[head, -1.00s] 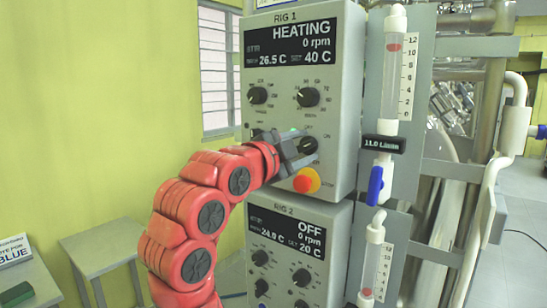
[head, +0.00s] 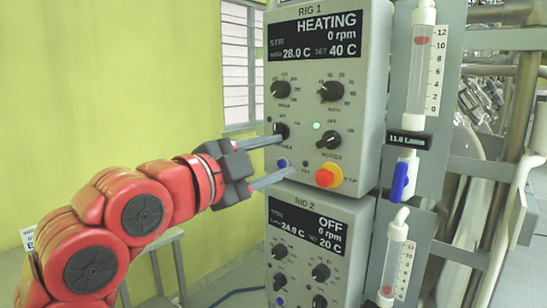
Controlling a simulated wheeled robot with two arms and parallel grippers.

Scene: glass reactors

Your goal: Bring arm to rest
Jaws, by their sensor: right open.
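My right gripper (head: 286,155) is open, with its two grey fingers apart and nothing between them. Its red arm comes up from the lower left of the head view. The fingertips overlap the left edge of the Rig 1 panel (head: 352,95), near its lower knobs and above the Rig 2 panel (head: 306,230). Whether they touch the panel I cannot tell. The Rig 1 display (head: 316,36) reads HEATING, 0 rpm, 28.0 C, set 40 C. A green light (head: 317,126) glows above the lower right knob (head: 328,143). My left gripper is not in view.
A red stop button on a yellow base (head: 328,176) sticks out right of my fingers. A flow tube (head: 421,70) with a blue valve handle (head: 400,181) stands farther right. A grey table (head: 150,262) is behind my arm. Open space lies left, before the green wall (head: 110,90).

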